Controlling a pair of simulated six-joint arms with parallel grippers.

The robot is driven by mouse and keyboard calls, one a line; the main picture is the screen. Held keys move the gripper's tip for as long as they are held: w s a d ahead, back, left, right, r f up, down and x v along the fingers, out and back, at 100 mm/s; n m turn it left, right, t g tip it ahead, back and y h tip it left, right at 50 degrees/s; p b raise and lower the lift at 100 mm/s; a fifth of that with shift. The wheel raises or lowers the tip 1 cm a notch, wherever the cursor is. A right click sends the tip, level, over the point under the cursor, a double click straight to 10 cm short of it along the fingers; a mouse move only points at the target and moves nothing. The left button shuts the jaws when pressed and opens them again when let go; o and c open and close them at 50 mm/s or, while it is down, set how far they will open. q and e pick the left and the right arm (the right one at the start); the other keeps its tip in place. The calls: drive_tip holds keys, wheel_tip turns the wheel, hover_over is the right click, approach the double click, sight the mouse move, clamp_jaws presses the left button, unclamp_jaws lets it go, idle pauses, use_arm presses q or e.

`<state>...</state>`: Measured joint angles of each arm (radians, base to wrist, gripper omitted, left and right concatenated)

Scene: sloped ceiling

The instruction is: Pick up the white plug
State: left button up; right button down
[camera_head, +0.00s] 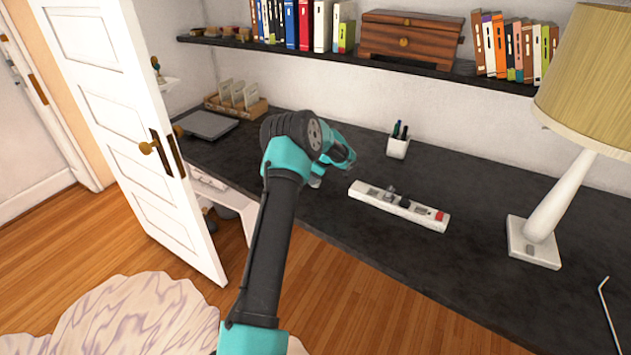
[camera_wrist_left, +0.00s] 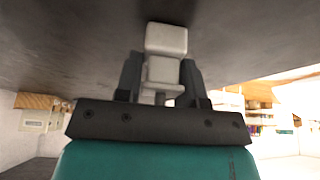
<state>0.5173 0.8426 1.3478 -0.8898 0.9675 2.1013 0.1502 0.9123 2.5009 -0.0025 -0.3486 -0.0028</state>
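The white plug (camera_wrist_left: 165,42) is in the middle of the left wrist view, against the dark desk surface. My left gripper (camera_wrist_left: 160,68) has a dark finger on each side of it, and both fingers appear to touch its sides. In the head view, my left arm reaches over the desk and its wrist hides most of the gripper. A small pale part of the plug (camera_head: 315,182) shows just below the wrist, at the desk. I cannot tell whether the plug is touching the desk. My right gripper is not in view.
A white power strip (camera_head: 420,213) with switches lies on the dark desk (camera_head: 480,190), right of my wrist. A pen cup (camera_head: 398,148) stands behind it and a lamp (camera_head: 536,240) to the right. A shelf (camera_head: 400,65) hangs above. A laptop (camera_head: 205,124) lies left.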

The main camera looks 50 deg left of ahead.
use_arm(q)
drive_tip(key=c, duration=0.4)
drive_tip(key=shift+o, duration=0.2)
drive_tip(key=shift+r, duration=0.1)
drive_tip(key=shift+r, duration=0.45)
wheel_tip(320, 180, up, 3)
drive_tip(key=shift+d+f, duration=0.1)
drive_tip(key=shift+f, duration=0.05)
drive_tip(key=s+d, duration=0.3)
drive_tip(key=d, duration=0.1)
drive_tip(key=s+d, duration=0.4)
drive_tip(key=s+d+r, duration=0.1)
drive_tip(key=s+d, duration=0.2)
drive_tip(key=d, duration=0.1)
drive_tip(key=shift+s+r, duration=0.1)
drive_tip(key=shift+s, duration=0.15)
